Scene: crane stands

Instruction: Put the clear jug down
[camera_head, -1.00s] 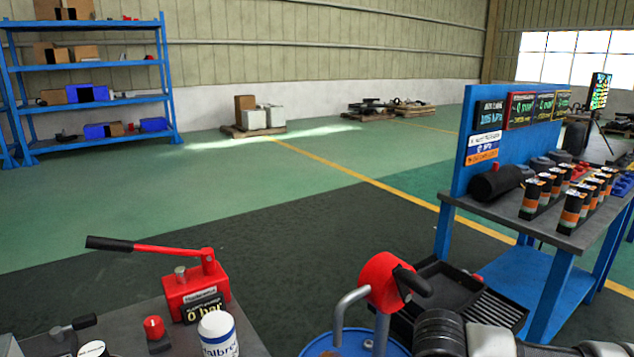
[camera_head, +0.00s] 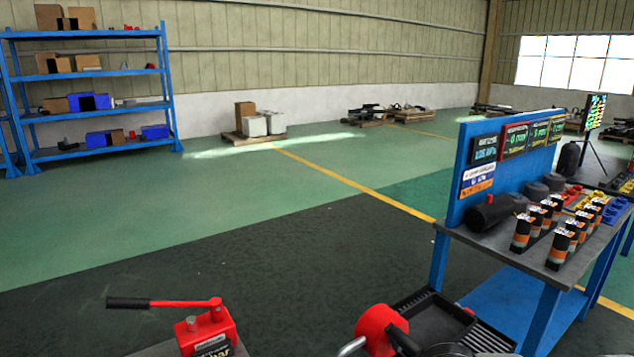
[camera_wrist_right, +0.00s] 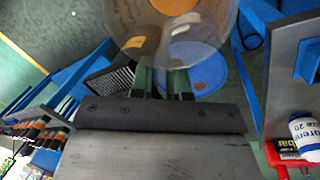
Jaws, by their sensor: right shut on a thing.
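The clear jug (camera_wrist_right: 205,20) is at the top of the right wrist view, cut off by its edge. It is see-through and round, with an orange-brown patch showing in it. My right gripper (camera_wrist_right: 165,82) is shut on the jug, with its two fingers at the jug's near side. A blue drum (camera_wrist_right: 205,72) shows below and behind the jug. The jug does not show in the head view. My left gripper is in neither view.
A red hand pump (camera_head: 207,325) stands on the near bench at the bottom of the head view. A red-topped drum pump (camera_head: 380,328) is right of it. A blue workbench (camera_head: 500,248) with several dark cans is at right.

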